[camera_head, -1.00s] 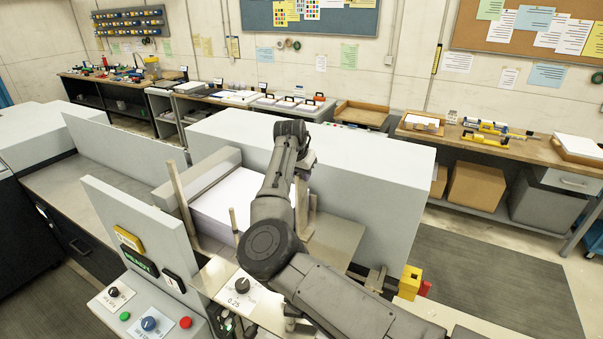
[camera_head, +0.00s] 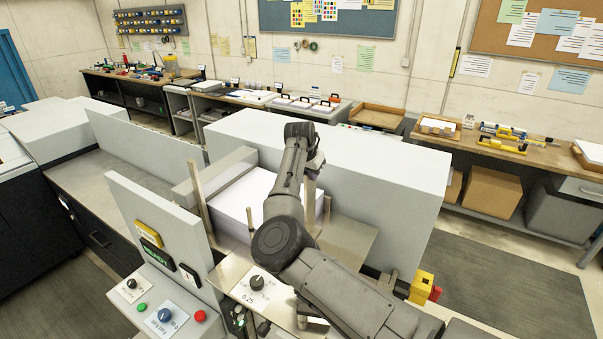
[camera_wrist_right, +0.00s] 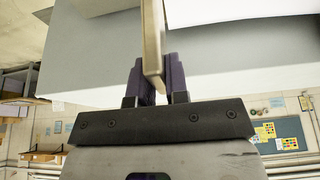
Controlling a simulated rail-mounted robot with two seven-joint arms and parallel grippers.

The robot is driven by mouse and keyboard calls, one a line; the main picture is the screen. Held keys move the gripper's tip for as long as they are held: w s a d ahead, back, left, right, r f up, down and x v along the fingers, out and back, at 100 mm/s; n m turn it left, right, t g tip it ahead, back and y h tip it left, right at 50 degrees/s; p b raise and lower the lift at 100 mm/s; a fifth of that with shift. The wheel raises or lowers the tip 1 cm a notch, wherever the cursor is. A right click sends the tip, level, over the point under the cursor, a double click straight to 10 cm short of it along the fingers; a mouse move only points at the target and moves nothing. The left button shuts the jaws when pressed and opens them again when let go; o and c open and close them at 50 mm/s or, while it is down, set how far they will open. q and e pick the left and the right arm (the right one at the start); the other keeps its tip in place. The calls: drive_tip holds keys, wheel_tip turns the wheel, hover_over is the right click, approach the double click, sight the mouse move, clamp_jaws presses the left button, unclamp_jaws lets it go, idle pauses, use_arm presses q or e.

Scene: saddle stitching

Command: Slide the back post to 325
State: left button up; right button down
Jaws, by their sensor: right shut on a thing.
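The back post (camera_wrist_right: 153,40) is a tan metal bar standing between the two dark fingers of my right gripper (camera_wrist_right: 158,80) in the right wrist view. The gripper is shut on it. In the head view, my right gripper (camera_head: 317,166) is at the far right side of the white paper stack (camera_head: 242,198), in front of the long grey housing. My forearm hides part of the stack, and the post's lower end is hard to make out. No readable position scale for the post shows. My left gripper is not in view.
A tall tan post (camera_head: 198,200) stands left of the stack, and a shorter post (camera_head: 250,224) stands in front. The grey housing (camera_head: 390,165) rises close behind my gripper. A knob plate reading 0.25 (camera_head: 255,284) and a button panel (camera_head: 170,310) are at the front.

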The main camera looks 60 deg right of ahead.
drive_tip(key=c, duration=1.1)
unclamp_jaws()
drive_tip(key=shift+r, duration=0.1)
drive_tip(key=shift+a+r, duration=0.1)
drive_tip(key=shift+r, duration=0.1)
drive_tip(key=shift+b+v, duration=1.75)
drive_tip(key=shift+v, duration=4.85)
